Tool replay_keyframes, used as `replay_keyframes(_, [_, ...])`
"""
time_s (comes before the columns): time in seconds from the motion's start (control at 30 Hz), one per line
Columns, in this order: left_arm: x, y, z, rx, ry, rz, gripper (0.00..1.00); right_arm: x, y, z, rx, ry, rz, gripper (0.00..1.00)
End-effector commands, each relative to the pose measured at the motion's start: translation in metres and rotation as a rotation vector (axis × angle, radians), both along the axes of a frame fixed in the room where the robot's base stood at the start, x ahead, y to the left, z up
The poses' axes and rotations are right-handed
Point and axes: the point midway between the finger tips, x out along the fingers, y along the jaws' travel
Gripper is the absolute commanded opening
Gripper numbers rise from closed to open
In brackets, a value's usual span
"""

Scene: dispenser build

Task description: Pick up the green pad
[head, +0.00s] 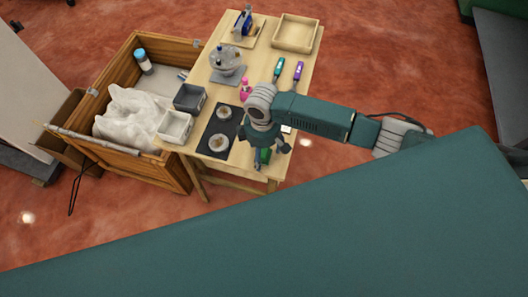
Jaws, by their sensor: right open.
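The green pad (263,157) lies near the front edge of the wooden table (231,174), partly hidden by my right gripper. My right gripper (266,146) is open above the pad and points down, its fingers spread to either side of it. From this view I cannot tell how high the fingers are or whether they touch the pad. My left gripper is not in view.
A black mat (231,136) with two round pieces lies left of the gripper. Grey bins (175,125), a pink item (246,88), green (278,68) and purple (298,71) tools and a wooden tray (295,33) share the table. A wooden crate (130,166) stands left.

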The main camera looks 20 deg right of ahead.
Motion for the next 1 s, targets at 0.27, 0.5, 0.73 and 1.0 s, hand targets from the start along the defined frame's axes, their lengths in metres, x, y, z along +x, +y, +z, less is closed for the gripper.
replay_keyframes(0.27, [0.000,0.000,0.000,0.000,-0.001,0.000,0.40,0.000,0.000,-0.002,0.001,-0.001,0.000,0.61])
replay_keyframes(0.5, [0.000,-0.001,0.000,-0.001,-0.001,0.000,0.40,0.000,0.000,-0.001,0.001,-0.001,0.000,0.15])
replay_keyframes(0.73, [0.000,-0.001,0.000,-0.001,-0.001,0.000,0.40,0.001,0.000,-0.001,0.002,-0.001,0.000,0.10])
replay_keyframes(1.0, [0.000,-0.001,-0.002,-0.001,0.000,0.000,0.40,0.002,0.001,0.016,0.004,-0.004,0.001,0.10])
